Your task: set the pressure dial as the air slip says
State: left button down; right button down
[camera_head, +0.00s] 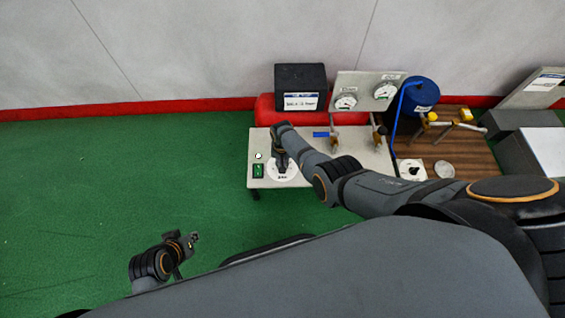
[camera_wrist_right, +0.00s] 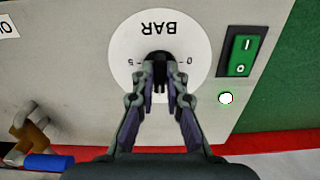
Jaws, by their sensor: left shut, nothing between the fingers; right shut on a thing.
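The pressure dial (camera_head: 273,178) is a white round face on the grey bench, marked BAR, 0 and 5. It shows upside down in the right wrist view (camera_wrist_right: 125,45). My right gripper (camera_wrist_right: 160,88) is shut on the dial's black knob (camera_wrist_right: 158,58); the fingers hide part of it, and I cannot tell its setting. In the head view my right gripper (camera_head: 282,164) points down over the dial. A white slip (camera_head: 301,102) with small text is on the black box behind the bench; I cannot read it surely. My left gripper (camera_head: 190,240) is shut and empty above the green floor.
A green switch (camera_wrist_right: 241,68) and a white lamp (camera_wrist_right: 226,98) are beside the dial. Two gauges (camera_head: 346,102) stand on a panel behind. A red tank (camera_head: 266,112) lies behind the bench. A blue vessel (camera_head: 421,97) and a clear dish (camera_head: 444,169) are on the brown table at right.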

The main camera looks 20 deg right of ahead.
jog(key=shift+m, duration=0.7)
pick_arm(q)
jog(key=shift+w+r, duration=0.2)
jog(key=shift+w, duration=0.1)
pick_arm(e)
jog(key=shift+a+m, duration=0.1)
jog(key=shift+m, duration=0.7)
pick_arm(q)
jog(key=shift+s+f, duration=0.15)
jog(key=shift+s, duration=0.2)
pick_arm(e)
jog(key=c, duration=1.4)
grip_release()
jog(key=shift+w+r, duration=0.1)
jog(key=shift+r, duration=0.45)
pick_arm(q)
jog(key=shift+w, duration=0.15)
pick_arm(e)
notch_tip(320, 180, up, 11)
jog(key=shift+f, duration=0.1)
